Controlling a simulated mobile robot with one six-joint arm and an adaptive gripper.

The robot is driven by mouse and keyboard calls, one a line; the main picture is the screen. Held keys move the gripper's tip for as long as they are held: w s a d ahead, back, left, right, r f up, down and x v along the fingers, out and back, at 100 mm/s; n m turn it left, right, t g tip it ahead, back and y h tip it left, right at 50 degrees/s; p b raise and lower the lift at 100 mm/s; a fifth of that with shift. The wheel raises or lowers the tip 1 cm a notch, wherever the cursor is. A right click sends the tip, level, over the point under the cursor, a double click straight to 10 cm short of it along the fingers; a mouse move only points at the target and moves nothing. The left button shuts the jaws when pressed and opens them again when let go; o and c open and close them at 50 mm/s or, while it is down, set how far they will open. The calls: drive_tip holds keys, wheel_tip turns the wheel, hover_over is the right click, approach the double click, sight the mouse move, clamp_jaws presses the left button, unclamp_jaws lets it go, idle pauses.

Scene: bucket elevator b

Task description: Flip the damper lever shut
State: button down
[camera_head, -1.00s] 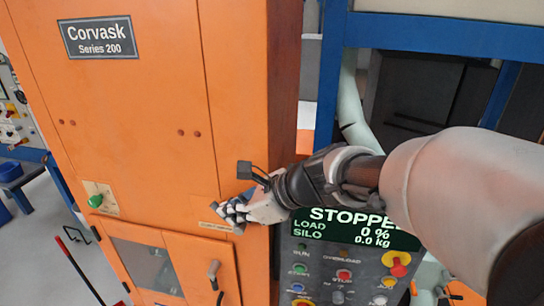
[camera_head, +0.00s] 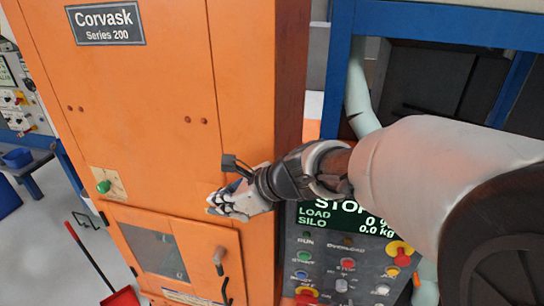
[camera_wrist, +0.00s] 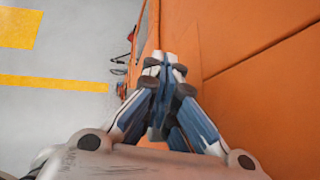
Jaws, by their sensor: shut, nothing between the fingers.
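My gripper (camera_head: 222,204) is shut and empty in front of the orange cabinet (camera_head: 165,115), above the top right corner of its lower door. In the wrist view, my closed fingers (camera_wrist: 163,68) lie alongside the orange panel, with nothing between them. I cannot tell whether they touch it. A green-knobbed control (camera_head: 104,187) on a beige plate sits on the cabinet, well left of my gripper. I see no readable label naming it the damper lever. The panel area behind my gripper is hidden.
The lower door (camera_head: 195,255) has a window and a grey handle (camera_head: 219,262). A control panel (camera_head: 345,250) with buttons and a display stands right, partly behind my arm. A blue frame (camera_head: 440,30) rises behind.

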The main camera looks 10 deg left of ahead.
drive_tip(key=shift+s+f, duration=0.2)
drive_tip(key=shift+f, duration=0.35)
drive_tip(key=shift+r+p, duration=0.35)
drive_tip(key=shift+r, duration=0.1)
wheel_tip(320, 180, up, 14)
drive_tip(key=s+p, duration=0.2)
drive_tip(key=p, duration=0.2)
drive_tip(key=shift+s+a, duration=0.2)
drive_tip(key=shift+w+f, duration=0.1)
drive_tip(key=shift+f, duration=0.05)
